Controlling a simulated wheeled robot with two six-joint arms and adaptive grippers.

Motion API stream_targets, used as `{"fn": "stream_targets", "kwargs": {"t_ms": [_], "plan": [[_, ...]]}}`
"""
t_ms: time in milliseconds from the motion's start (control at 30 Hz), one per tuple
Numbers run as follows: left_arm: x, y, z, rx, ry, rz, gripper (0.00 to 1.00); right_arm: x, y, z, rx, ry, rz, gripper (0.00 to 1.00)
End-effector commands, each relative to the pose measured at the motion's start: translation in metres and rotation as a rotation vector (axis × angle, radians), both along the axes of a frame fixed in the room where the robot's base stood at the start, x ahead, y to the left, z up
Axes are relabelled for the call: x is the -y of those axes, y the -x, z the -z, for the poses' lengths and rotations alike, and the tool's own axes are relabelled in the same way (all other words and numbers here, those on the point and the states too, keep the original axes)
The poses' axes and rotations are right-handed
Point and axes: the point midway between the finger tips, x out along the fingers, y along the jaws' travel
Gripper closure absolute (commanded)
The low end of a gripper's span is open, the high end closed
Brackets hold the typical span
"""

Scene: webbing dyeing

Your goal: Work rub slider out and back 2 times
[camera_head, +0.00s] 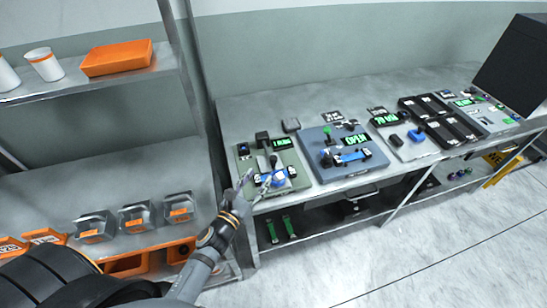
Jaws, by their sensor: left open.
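A grey-green device (297,163) stands at the left end of the metal bench, with a black upright part and a small green display. A blue piece (279,178) sits low on its front; it may be the rub slider, but no label can be read. My left gripper (258,181) is open at the device's front left corner, its fingers close to the blue piece. I cannot tell whether they touch it. A blue-grey device (312,142) with another blue part (350,157) stands to the right. My right gripper is not in view.
More devices with displays and black slotted units (440,118) fill the bench (243,115) to the right, beside a dark monitor (515,65). A shelf rack at left holds an orange box (116,58), cups and grey containers (137,217). The floor (420,255) in front is clear.

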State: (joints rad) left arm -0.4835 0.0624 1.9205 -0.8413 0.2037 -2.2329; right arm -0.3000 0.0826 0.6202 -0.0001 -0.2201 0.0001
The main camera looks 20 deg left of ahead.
Motion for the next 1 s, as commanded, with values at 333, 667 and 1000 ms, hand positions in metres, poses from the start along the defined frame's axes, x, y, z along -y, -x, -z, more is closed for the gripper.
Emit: {"fn": "stream_targets", "kwargs": {"t_ms": [333, 667, 1000], "plan": [[0.008, -0.028, -0.008, 0.015, -0.023, 0.012, 0.52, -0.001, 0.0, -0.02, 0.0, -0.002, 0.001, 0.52], [0.02, -0.09, -0.003, 0.012, -0.021, 0.011, 0.52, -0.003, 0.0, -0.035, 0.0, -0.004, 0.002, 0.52], [0.022, -0.103, -0.001, 0.011, -0.021, 0.011, 0.52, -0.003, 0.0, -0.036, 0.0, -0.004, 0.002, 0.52]]}}
